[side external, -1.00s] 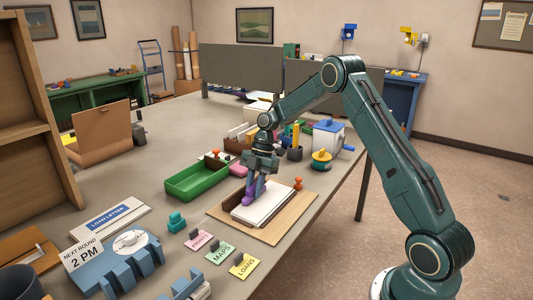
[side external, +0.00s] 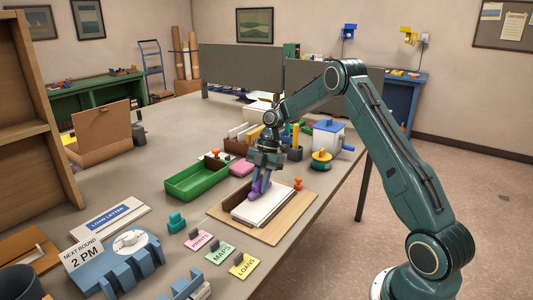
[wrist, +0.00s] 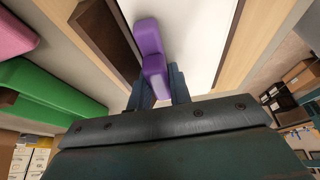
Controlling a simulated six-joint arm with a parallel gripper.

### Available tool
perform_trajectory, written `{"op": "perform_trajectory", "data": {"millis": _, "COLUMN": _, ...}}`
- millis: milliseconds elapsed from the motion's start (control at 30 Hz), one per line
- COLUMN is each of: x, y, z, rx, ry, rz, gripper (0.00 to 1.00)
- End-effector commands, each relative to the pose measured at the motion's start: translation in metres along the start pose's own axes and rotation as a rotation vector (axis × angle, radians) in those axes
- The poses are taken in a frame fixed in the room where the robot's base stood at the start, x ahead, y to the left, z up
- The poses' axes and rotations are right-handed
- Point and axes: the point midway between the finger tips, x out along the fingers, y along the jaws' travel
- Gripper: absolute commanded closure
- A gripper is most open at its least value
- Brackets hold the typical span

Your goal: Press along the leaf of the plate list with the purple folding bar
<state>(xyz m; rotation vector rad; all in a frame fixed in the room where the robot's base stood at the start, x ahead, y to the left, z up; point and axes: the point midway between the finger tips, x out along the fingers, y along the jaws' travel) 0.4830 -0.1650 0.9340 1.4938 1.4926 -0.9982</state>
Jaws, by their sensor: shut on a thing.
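The purple folding bar (side external: 258,190) is held in my gripper (side external: 262,178), whose jaws are shut on it. Its lower end is at the far left part of the white leaf (side external: 268,208); it appears to touch the leaf, but I cannot be sure. The leaf lies flat on a tan wooden board (side external: 290,219). A dark brown strip (wrist: 105,32) lies beside the leaf there. The gripper hides part of the leaf.
A green tray (side external: 198,181) and a pink block (side external: 241,169) are left of the board. Label cards (side external: 220,252) lie in front.

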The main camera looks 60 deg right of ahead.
Motion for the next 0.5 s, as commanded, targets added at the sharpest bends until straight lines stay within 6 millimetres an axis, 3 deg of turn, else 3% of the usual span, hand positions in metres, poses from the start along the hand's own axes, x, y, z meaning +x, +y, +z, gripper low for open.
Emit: {"op": "perform_trajectory", "data": {"millis": 500, "x": -0.0033, "y": -0.0003, "z": 0.0092, "rx": 0.004, "ry": 0.001, "rz": -0.001, "gripper": 1.0}}
